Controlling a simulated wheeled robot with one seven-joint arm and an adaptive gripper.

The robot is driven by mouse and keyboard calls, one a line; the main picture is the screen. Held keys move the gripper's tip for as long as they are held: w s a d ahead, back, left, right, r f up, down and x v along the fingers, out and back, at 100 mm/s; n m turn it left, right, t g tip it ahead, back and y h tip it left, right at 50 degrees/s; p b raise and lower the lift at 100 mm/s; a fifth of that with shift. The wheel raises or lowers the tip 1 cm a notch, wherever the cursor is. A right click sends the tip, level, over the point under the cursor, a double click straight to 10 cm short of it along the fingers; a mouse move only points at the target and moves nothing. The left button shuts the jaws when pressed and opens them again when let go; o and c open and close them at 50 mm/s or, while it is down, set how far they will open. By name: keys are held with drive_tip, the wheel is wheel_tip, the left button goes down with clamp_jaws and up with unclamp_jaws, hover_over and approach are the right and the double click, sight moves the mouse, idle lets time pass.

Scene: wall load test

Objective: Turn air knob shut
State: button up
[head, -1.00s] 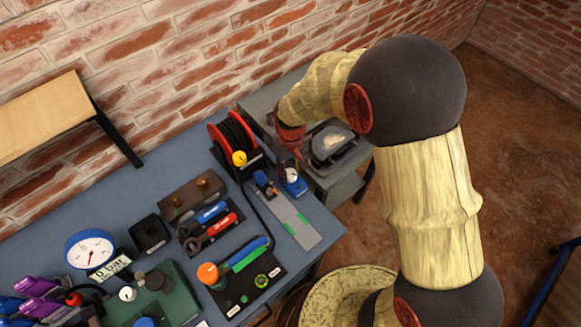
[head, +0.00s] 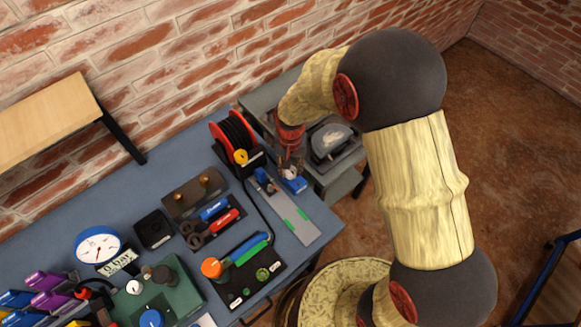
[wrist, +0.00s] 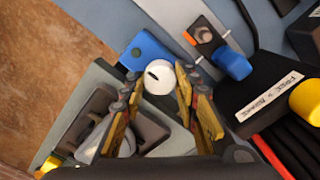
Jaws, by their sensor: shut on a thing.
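A round white knob (wrist: 158,77) with a dark mark sits on a blue block (wrist: 140,52) at the bench's right end. In the head view, the white knob (head: 289,171) is partly hidden by my gripper, and the blue block (head: 298,186) shows beside it. My gripper (head: 290,163) points down over it. In the wrist view, the fingers of my gripper (wrist: 157,88) stand on either side of the white knob and are shut on it. A round gauge (head: 98,246) with a blue rim stands at the left of the bench, with a label plate below it.
A red hose reel (head: 235,140) with a yellow knob (head: 241,157) stands close left of my gripper. A grey cabinet (head: 345,180) with a grey device on top is close right. A black panel with an orange knob (head: 212,268) and a green box (head: 170,300) lie further left.

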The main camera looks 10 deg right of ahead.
idle(0.3)
drive_tip(key=o, duration=1.1)
drive_tip(key=shift+o, duration=0.3)
wheel_tip(320, 180, up, 12)
